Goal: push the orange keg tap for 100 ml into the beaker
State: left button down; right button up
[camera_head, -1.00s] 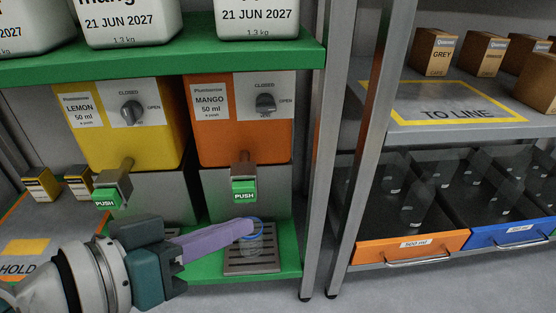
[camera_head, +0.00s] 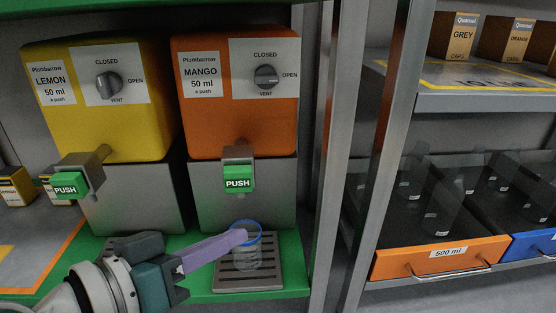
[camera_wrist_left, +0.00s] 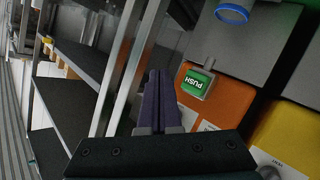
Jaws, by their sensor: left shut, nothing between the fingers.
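The orange keg (camera_head: 215,125) is labelled Mango, 50 ml a push, and has a round grey knob (camera_head: 266,77) on its front. Its tap (camera_head: 238,180) has a green PUSH face, which also shows in the left wrist view (camera_wrist_left: 195,82). The clear beaker (camera_head: 246,252) with a blue rim stands upright on the drip tray below the tap. The beaker's blue rim shows in the left wrist view (camera_wrist_left: 232,14). My left gripper (camera_head: 240,237) is shut and empty. Its purple fingers overlap the beaker's rim in the head view, but stand apart from it in the wrist view. My right gripper is out of view.
A yellow Lemon keg (camera_head: 100,130) with its own green PUSH tap (camera_head: 68,185) stands left. A metal shelf post (camera_head: 322,170) rises to the right. Beyond it are an orange-fronted 500 ml bin (camera_head: 400,262) of clear vessels and a shelf with cap boxes.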

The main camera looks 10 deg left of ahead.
pick_arm(q)
jog(key=b, duration=0.4)
send_near(251, 186)
jog(key=w+d+f, duration=0.2)
jog(key=d, duration=0.1)
jog(key=shift+w+a+r+b, duration=0.1)
jog(key=shift+w+r+b, duration=0.05)
jog(key=shift+w, duration=0.25)
jog(key=shift+w+a+r+b, duration=0.15)
jog(key=shift+w, duration=0.25)
dwell(1.1)
jog(key=shift+w+a+b, duration=0.15)
jog(key=shift+w+b, duration=0.2)
jog(key=shift+w, duration=0.05)
